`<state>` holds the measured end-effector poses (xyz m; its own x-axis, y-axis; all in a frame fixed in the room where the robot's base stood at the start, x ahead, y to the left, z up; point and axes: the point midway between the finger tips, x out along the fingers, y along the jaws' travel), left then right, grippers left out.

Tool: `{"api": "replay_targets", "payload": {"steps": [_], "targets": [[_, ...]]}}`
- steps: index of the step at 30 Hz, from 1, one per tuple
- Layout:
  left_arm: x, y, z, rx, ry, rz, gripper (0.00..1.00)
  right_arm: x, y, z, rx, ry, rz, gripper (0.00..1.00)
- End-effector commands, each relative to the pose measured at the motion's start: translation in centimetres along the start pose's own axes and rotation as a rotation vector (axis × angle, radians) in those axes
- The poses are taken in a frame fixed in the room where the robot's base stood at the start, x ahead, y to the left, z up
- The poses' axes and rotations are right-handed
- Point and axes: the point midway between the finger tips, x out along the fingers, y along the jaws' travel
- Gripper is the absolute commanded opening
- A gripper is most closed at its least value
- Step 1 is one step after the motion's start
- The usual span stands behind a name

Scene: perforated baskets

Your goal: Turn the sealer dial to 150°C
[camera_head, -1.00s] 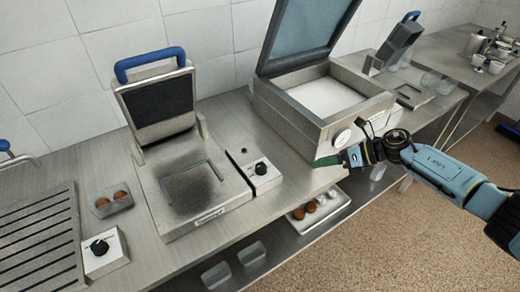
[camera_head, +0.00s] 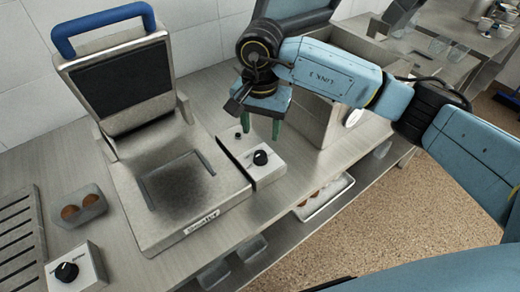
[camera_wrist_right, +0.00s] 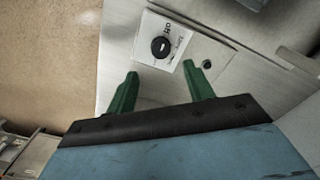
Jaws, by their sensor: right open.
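A black dial (camera_head: 260,157) with a pale pointer mark sits on the control box (camera_head: 264,172) at the right side of a press-like machine (camera_head: 160,222) with a raised lid. In the right wrist view the dial (camera_wrist_right: 161,47) lies on a white plate with small, unreadable print. A small black knob (camera_wrist_right: 206,64) is beside it. My right gripper (camera_head: 261,123), with green fingers, is open and empty above the box. In the right wrist view its fingertips (camera_wrist_right: 160,70) point towards the dial, apparently apart from it. The dial's setting cannot be read. My left gripper is not in view.
Another black knob (camera_head: 67,271) is on a box at the lower left, near a ribbed grill (camera_head: 25,240). A small tray (camera_head: 82,209) holds brown items.

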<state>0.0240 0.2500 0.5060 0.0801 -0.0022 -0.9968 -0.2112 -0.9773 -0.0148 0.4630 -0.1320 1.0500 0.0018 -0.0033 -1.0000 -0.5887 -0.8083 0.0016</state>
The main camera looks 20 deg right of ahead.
Motion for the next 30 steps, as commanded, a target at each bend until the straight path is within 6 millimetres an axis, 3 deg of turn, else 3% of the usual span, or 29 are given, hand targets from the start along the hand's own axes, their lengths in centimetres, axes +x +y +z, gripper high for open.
{"api": "replay_targets", "payload": {"steps": [6, 12, 18, 26, 30], "targets": [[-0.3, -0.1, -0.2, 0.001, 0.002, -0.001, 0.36, 4.8, 0.1, 0.1, 0.003, -0.006, 0.002, 0.52], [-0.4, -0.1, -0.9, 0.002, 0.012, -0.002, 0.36, 7.8, 0.0, 0.1, 0.003, -0.005, 0.0, 0.52], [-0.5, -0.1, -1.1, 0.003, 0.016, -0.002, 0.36, 8.9, 0.0, 0.1, 0.002, -0.003, -0.002, 0.52], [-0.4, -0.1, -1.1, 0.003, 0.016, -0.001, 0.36, 9.0, 0.0, 0.1, 0.002, -0.002, -0.002, 0.52], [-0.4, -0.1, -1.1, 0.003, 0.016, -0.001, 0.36, 9.0, 0.0, 0.0, 0.003, -0.002, -0.002, 0.34]]}}
